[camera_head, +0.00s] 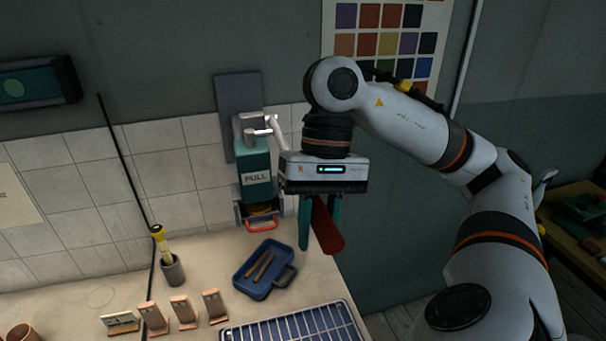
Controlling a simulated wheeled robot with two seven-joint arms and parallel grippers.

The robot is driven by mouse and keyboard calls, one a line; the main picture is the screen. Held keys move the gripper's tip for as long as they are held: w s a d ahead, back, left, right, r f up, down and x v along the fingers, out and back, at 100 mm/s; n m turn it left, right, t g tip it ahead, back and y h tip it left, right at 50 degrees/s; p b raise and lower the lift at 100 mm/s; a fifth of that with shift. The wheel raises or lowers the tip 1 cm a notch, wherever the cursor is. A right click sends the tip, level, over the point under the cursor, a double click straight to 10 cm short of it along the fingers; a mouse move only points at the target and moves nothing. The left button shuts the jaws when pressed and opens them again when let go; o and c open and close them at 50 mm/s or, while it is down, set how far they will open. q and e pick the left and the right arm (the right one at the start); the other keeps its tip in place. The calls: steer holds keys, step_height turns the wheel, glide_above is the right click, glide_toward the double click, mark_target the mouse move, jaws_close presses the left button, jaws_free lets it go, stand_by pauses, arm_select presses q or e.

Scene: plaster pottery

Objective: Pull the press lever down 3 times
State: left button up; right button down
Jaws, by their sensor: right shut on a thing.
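The press (257,178) is a teal wall-mounted unit with a "PULL" label, on a dark backing plate at the back wall. A grey linkage shows at its top. My right gripper (320,232) points down just right of the press, its two teal fingers around a dark red lever handle (325,228). It is shut on this handle, which slants down to the right. The gripper body hides the upper part of the lever and where it joins the press. My left gripper is not in view.
A red-handled part (263,226) sits under the press. A blue tray (250,290) with brown sticks lies on the counter, behind a blue wire rack (300,328). Several clay-coloured blocks (183,311) and a grey cup (172,271) with a yellow-handled tool stand to the left.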

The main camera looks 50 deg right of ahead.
steer(key=shift+p+v, duration=0.3)
steer(key=shift+v, duration=0.6)
steer(key=shift+a+r, duration=0.1)
steer(key=shift+a, duration=0.1)
steer(key=c, duration=1.1)
jaws_free()
steer(key=shift+c, duration=0.2)
steer(key=shift+s, duration=0.1)
